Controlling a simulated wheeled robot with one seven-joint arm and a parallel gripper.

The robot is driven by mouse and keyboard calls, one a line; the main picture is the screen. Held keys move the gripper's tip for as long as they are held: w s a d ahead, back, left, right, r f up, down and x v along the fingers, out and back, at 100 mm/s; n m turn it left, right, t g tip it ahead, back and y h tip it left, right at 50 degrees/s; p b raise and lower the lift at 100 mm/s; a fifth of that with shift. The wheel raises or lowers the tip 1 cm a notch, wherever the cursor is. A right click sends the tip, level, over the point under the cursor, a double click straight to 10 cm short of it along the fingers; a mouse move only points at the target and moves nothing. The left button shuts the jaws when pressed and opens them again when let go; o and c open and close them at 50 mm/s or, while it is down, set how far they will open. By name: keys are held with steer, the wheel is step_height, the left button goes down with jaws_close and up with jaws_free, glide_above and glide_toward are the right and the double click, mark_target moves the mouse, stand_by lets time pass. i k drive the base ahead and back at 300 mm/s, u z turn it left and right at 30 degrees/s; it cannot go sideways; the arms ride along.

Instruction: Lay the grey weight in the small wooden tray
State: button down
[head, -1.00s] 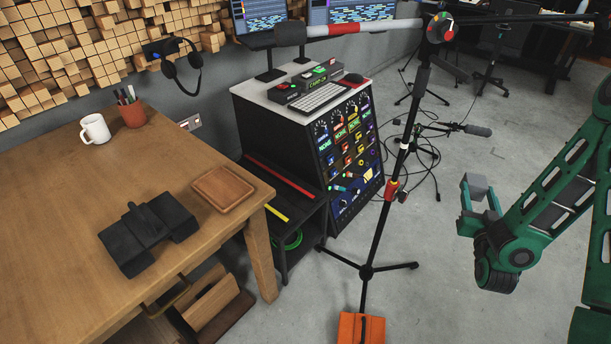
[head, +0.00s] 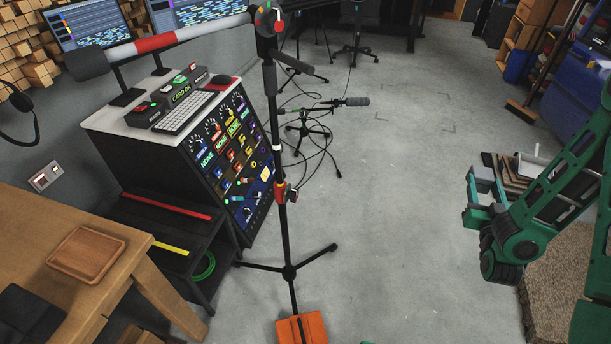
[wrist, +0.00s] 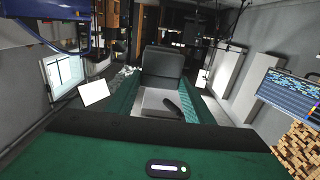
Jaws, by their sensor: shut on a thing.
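The small wooden tray (head: 87,255) lies empty near the right corner of the wooden table, at the left of the head view. My green gripper (head: 480,194) is at the right of the head view, far from the tray and above the floor. It is shut on the grey weight (head: 482,174), a small block that sticks up between the fingers. In the wrist view the weight (wrist: 163,62) shows dark between my green fingers. The tray is not in the wrist view.
A microphone stand (head: 278,140) with a long boom stands between my gripper and the table, its legs spread on the floor. Behind it is a console cabinet (head: 190,165). A black object (head: 28,318) lies on the table. Open floor lies right of the stand.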

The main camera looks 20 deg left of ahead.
mark_target(95, 257)
steer(key=u, duration=0.05)
steer(key=k, duration=1.55)
steer(key=u, duration=0.7)
steer(key=i, duration=1)
